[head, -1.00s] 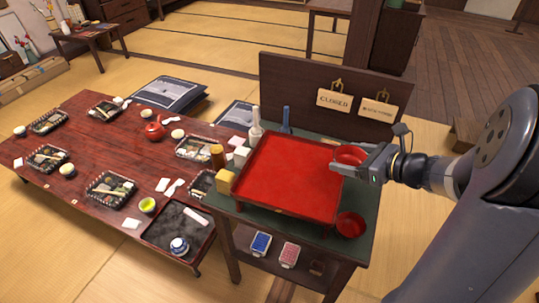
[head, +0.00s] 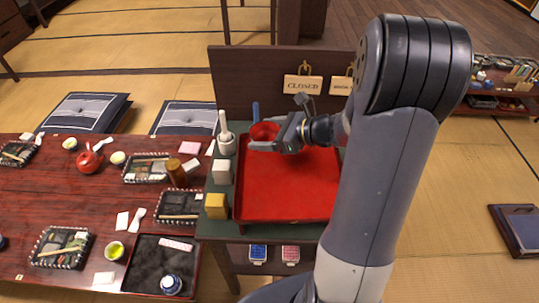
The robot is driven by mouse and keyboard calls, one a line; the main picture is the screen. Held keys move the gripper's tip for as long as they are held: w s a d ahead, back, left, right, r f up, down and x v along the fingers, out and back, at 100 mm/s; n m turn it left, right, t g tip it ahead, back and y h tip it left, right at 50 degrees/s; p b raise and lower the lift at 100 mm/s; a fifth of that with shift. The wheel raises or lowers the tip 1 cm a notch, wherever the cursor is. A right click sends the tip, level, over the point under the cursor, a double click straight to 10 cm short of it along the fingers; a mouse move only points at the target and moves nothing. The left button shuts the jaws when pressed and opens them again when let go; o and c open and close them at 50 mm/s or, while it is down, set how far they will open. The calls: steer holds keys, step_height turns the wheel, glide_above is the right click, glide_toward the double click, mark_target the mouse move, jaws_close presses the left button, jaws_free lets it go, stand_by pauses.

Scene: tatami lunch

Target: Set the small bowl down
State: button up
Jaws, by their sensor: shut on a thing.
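A small red bowl (head: 264,132) is at the far left corner of the red tray (head: 285,190), in the head view. My gripper (head: 262,144) is shut on the bowl, with its fingers at the bowl's near side. The bowl appears over the tray's far left part; I cannot tell whether it touches the tray floor. The rest of the tray's visible floor is bare, and my arm covers its right side.
A white bottle (head: 226,140), a white block (head: 221,172) and a yellow block (head: 216,205) stand left of the tray. An upright board with signs (head: 303,84) rises behind it. The low table (head: 100,210) at left holds several set trays and a red teapot (head: 88,160).

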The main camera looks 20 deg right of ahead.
steer(key=shift+f, duration=3)
steer(key=shift+f+b, duration=0.2)
steer(key=shift+b, duration=0.2)
steer(key=o, duration=1)
steer(key=shift+d+r, duration=0.1)
steer(key=shift+r, duration=0.25)
steer(key=v, duration=1.1)
steer(key=shift+s+d, duration=0.25)
steer(key=shift+s, duration=0.1)
